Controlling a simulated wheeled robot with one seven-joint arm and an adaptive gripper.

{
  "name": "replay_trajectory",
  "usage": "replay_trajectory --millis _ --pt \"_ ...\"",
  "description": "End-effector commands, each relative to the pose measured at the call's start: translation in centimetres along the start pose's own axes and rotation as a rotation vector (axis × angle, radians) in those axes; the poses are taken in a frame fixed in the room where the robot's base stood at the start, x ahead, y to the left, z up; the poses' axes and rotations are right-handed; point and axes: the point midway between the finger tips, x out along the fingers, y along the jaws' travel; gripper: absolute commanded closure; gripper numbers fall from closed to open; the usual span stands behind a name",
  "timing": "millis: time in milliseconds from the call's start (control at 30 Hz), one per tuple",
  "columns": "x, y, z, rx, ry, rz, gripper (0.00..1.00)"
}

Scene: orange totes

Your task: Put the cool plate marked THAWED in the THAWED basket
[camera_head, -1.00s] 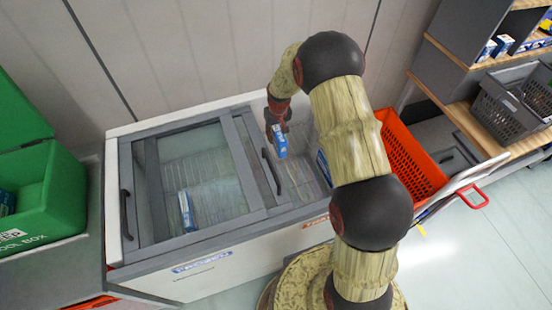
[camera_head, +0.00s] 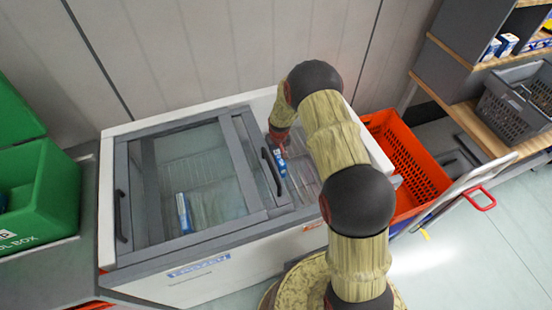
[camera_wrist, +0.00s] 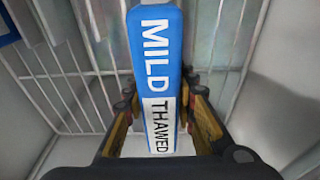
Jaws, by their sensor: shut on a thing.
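The cool plate (camera_wrist: 157,75) is a blue and white block reading MILD and THAWED in the wrist view. My gripper (camera_wrist: 160,100) is shut on its sides. In the head view the gripper (camera_head: 278,142) holds the plate (camera_head: 280,163) low in the open right part of the chest freezer (camera_head: 160,286). White wire basket bars (camera_wrist: 60,75) lie below and around it in the wrist view; whether it touches them I cannot tell. An orange label (camera_head: 314,225), partly hidden by my arm, is on the freezer front below this side.
The sliding glass lid (camera_head: 200,150) covers the left side, with another blue plate (camera_head: 184,212) beneath. A blue label (camera_head: 199,266) marks that front. Part of a blue thing (camera_wrist: 8,28) shows left in the wrist view. An orange tote (camera_head: 412,160) stands right of the freezer.

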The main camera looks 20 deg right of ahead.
Motion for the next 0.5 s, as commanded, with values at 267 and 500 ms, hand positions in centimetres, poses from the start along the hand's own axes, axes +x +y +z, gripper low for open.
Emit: replay_trajectory --millis 267,500 --pt "0.27 0.02 -0.17 0.000 0.004 0.000 1.00" --pt "0.56 0.01 -0.02 0.000 0.002 0.000 0.67"
